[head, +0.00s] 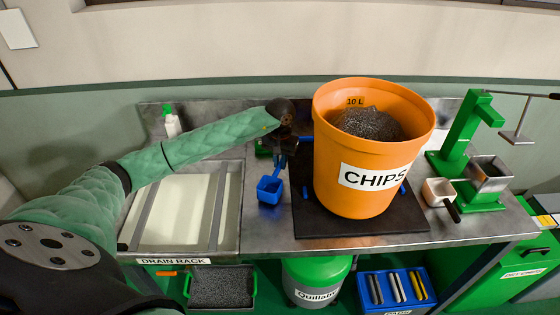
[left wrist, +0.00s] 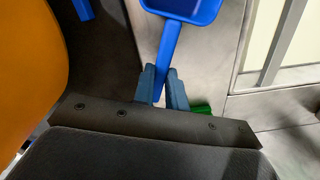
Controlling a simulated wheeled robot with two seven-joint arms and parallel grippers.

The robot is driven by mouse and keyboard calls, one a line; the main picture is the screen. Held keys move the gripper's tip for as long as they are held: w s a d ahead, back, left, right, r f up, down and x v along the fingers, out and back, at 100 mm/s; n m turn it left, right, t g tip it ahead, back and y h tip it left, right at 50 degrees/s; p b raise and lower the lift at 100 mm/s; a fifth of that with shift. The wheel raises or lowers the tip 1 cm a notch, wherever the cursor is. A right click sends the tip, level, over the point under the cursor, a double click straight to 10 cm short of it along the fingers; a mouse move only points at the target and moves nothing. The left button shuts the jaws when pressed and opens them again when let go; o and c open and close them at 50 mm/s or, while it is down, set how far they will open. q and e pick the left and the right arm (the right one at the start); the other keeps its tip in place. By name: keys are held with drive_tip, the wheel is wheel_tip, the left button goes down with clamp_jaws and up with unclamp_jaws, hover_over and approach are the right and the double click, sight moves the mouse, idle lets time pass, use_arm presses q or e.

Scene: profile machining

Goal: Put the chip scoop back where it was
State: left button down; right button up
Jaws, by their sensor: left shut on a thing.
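The blue chip scoop (head: 269,191) hangs from my left gripper (head: 281,160) in the head view, left of the orange chips bucket (head: 340,140). In the left wrist view, my left gripper (left wrist: 165,88) is shut on the scoop's handle. The scoop's blue pan (left wrist: 185,8) is cut off by the top edge of that view. The scoop appears above the metal bench, apart from the bucket. The bucket holds dark grey chips (head: 368,124). My right gripper is not in view.
The bucket stands on a black mat (head: 310,225). A drain rack (head: 135,215) is at the left of the bench. A white-bodied bottle (head: 172,125) stands behind it. A green press (head: 465,130) and a white cup with a dark handle (head: 438,191) are at the right.

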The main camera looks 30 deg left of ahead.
use_arm(q)
drive_tip(key=shift+f, duration=0.5)
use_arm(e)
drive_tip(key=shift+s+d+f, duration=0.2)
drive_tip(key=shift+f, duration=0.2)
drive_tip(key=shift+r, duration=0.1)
use_arm(q)
drive_tip(key=c, duration=1.8)
unclamp_jaws()
drive_tip(key=o, duration=0.4)
drive_tip(key=shift+c, duration=0.2)
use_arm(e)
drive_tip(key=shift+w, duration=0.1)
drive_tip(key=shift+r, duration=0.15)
